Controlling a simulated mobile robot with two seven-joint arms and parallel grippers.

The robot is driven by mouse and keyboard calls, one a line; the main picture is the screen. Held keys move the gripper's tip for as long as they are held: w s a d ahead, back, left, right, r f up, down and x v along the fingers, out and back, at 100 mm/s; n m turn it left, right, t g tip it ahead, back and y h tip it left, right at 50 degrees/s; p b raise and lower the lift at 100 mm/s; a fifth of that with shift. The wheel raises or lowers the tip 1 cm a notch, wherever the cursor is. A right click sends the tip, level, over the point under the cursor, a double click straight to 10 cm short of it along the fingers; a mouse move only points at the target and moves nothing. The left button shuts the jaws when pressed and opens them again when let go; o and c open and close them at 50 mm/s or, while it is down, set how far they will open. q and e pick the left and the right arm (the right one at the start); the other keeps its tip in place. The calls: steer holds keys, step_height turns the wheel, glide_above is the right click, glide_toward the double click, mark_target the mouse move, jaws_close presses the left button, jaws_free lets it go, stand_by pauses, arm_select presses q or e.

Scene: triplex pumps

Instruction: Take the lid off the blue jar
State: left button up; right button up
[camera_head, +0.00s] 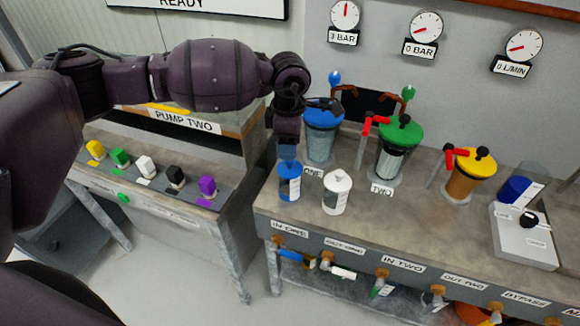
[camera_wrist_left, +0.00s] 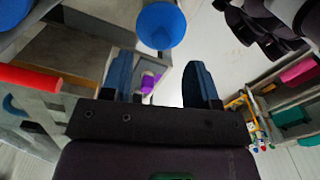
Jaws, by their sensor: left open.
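The small blue jar (camera_head: 289,187) stands upright at the left front of the right-hand bench, with a blue top and a pale label. My left gripper (camera_head: 287,152) is just above its top, pointing down, with blue fingers. In the left wrist view the left gripper (camera_wrist_left: 160,85) is open, with nothing held between its fingers. A round blue shape (camera_wrist_left: 160,24) lies beyond the fingers there; I cannot tell which blue-topped vessel it is. Contact between fingers and lid cannot be made out. My right gripper is not in view.
A white jar (camera_head: 336,192) stands close to the right of the blue jar. A larger blue-lidded vessel (camera_head: 321,140) stands behind it. Green-lidded (camera_head: 394,150) and yellow-lidded (camera_head: 467,175) vessels with red handles stand farther right.

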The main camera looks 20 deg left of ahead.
mark_target(290, 165)
arm_select(q)
steer(key=shift+d+f, duration=0.1)
steer(key=shift+f, duration=2.6)
steer(key=c, duration=1)
